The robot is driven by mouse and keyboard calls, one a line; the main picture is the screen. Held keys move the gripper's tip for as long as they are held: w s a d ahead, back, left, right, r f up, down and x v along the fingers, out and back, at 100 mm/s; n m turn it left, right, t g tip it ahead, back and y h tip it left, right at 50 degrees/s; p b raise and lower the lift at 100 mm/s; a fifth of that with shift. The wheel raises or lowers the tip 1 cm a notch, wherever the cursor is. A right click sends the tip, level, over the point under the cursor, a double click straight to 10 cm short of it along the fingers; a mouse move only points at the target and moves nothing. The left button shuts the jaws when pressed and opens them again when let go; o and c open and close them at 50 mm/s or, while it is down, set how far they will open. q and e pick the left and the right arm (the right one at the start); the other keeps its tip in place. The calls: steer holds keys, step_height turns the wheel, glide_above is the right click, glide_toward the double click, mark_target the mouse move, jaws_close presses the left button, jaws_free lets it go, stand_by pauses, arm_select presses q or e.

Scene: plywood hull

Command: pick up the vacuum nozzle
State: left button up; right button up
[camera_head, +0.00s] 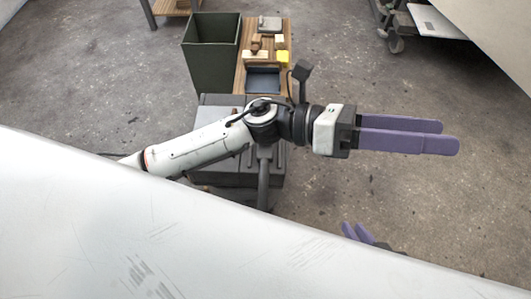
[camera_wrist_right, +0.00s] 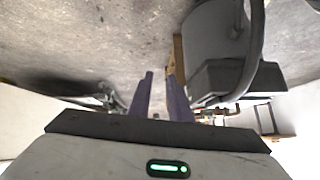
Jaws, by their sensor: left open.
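I cannot clearly make out the vacuum nozzle in either view. A dark grey boxy unit (camera_head: 215,125) stands on the floor behind my left arm, with a grey upright tube (camera_head: 264,185) in front of it. In the right wrist view a grey drum-like body (camera_wrist_right: 212,45) and a curved grey hose (camera_wrist_right: 255,60) show at the upper right. My left gripper (camera_head: 450,136) is open and empty above bare floor, its purple fingers pointing right. My right gripper (camera_head: 352,230) shows only its fingertips above the white edge; its fingers (camera_wrist_right: 160,82) stand apart with nothing seen between them.
A large white curved surface (camera_head: 120,220) fills the lower front and hides part of the floor. A green bin (camera_head: 210,55) and a wooden bench (camera_head: 243,75) with small blocks and a dark tray (camera_head: 263,80) stand behind.

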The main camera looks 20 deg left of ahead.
arm_select(q)
step_height(320, 180, down, 5)
steer(key=s+m+g+y+b, duration=0.2)
steer(key=s+m+g+y, duration=0.15)
steer(key=m, duration=0.45)
steer(key=m+t+y+b, duration=0.3)
steer(key=m+y+b, duration=0.4)
steer(key=m+y, duration=0.95)
glide_toward(265, 146)
steer(key=shift+w+d+f+n+g+y+b, duration=0.15)
steer(key=shift+w+d+f+n+y+b, duration=0.1)
steer(key=shift+w+f+n, duration=0.25)
steer(key=shift+w+d+f+n+g+y+b, duration=0.15)
steer(key=shift+w+f+n+y, duration=0.15)
steer(key=shift+f, duration=0.35)
step_height(265, 146, down, 4)
steer(key=shift+a+f+b, duration=0.1)
steer(key=shift+f+b, duration=0.1)
steer(key=shift+b, duration=0.55)
steer(key=shift+f, duration=0.5)
arm_select(e)
steer(key=a+f+n+g+y, duration=0.1)
steer(key=a+f, duration=0.2)
steer(key=f, duration=0.4)
steer(key=shift+w+a+g, duration=0.3)
steer(key=shift+w, duration=0.1)
